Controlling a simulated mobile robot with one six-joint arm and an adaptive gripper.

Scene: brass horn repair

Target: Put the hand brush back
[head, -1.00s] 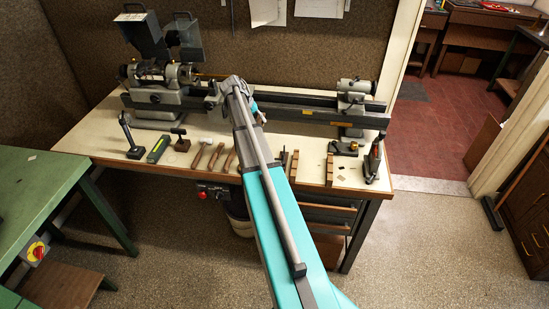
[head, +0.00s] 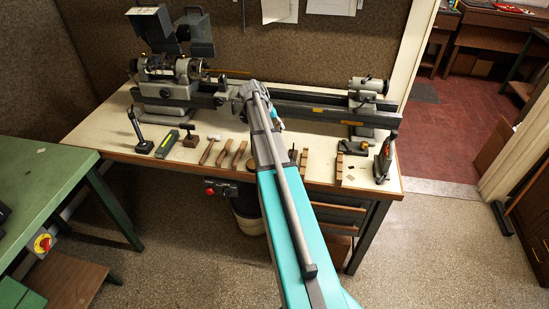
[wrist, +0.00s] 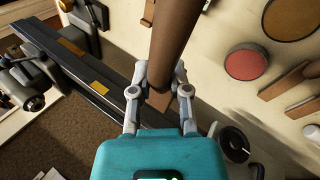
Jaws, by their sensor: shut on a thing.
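My gripper (wrist: 161,80) is shut on a long brown wooden piece, the hand brush (wrist: 176,38), in the wrist view. It runs from the top edge down between the two fingers, and its short lower end shows just past them. No bristles show. In the head view my arm hides the gripper and the brush; the arm's end is over the middle of the lathe bench (head: 110,138), near the lathe bed. I cannot tell from these frames where the brush's own place is.
The lathe bed (head: 310,108) runs along the back of the bench. Wooden-handled tools (head: 224,152) and wooden blocks (head: 339,168) line the front. In the wrist view, a red-brown disc (wrist: 246,63) lies beside the brush. A green bench (head: 40,185) stands at left.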

